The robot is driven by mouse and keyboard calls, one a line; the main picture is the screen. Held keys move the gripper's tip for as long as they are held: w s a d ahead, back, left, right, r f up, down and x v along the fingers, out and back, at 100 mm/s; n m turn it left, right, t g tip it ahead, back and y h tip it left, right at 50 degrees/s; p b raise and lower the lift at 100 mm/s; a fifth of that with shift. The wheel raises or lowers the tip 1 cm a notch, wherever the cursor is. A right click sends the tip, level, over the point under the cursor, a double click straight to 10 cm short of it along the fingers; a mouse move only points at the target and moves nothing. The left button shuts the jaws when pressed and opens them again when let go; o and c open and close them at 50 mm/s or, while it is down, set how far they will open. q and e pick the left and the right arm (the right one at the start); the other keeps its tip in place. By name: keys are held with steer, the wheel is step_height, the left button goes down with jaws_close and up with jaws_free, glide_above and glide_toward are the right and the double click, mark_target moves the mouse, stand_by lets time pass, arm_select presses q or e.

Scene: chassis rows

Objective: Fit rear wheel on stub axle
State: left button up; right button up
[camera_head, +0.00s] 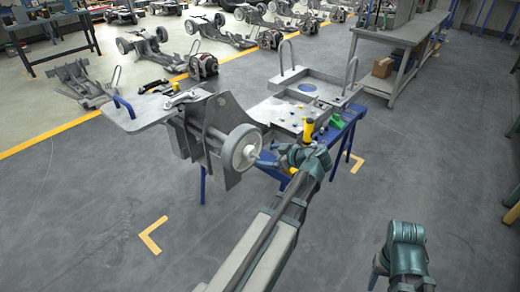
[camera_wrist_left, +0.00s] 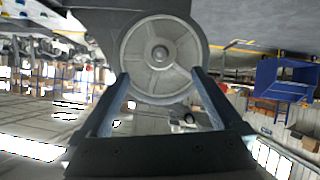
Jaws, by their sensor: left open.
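The grey rear wheel (camera_head: 240,151) stands upright at the right side of the chassis section (camera_head: 205,125), its hub facing my left gripper. It looks to be on the stub axle, which the wheel hides; how far on, I cannot tell. In the left wrist view the spoked wheel (camera_wrist_left: 180,74) shows face-on with a round hub in its middle. My left gripper (camera_head: 264,158) is open and empty just right of the wheel. Its fingers (camera_wrist_left: 160,76) point at the wheel's lower part in the wrist view. My right gripper is at the bottom right, only partly visible.
A blue-legged stand (camera_head: 352,118) holds a grey tray (camera_head: 270,110) with small parts and a yellow tool (camera_head: 308,130). A grey workbench (camera_head: 405,50) stands at the back right. Chassis assemblies (camera_head: 225,35) line the back. The floor (camera_head: 110,210) at the front left is clear.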

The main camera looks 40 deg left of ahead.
arm_select(q)
steer(key=p+v, duration=0.1)
steer(key=v, duration=0.4)
steer(key=shift+p, duration=0.35)
steer(key=s+d+f+m+g+h+p, duration=0.1)
steer(key=s+d+m, duration=0.4)
steer(key=d, duration=0.5)
steer(key=s+d+f+m+h+p, duration=0.2)
steer(key=s+d+m+h, duration=0.3)
steer(key=d+m, duration=0.4)
steer(key=s+d+f+m+g+h+p, duration=0.1)
steer(key=s+d+f+m+h, duration=0.2)
steer(key=d+m, duration=0.5)
steer(key=s+d+h, duration=0.1)
steer(key=s+d, duration=0.1)
steer(key=d, duration=0.2)
steer(key=shift+f+g+h+p, duration=0.3)
steer(key=shift+h, duration=0.1)
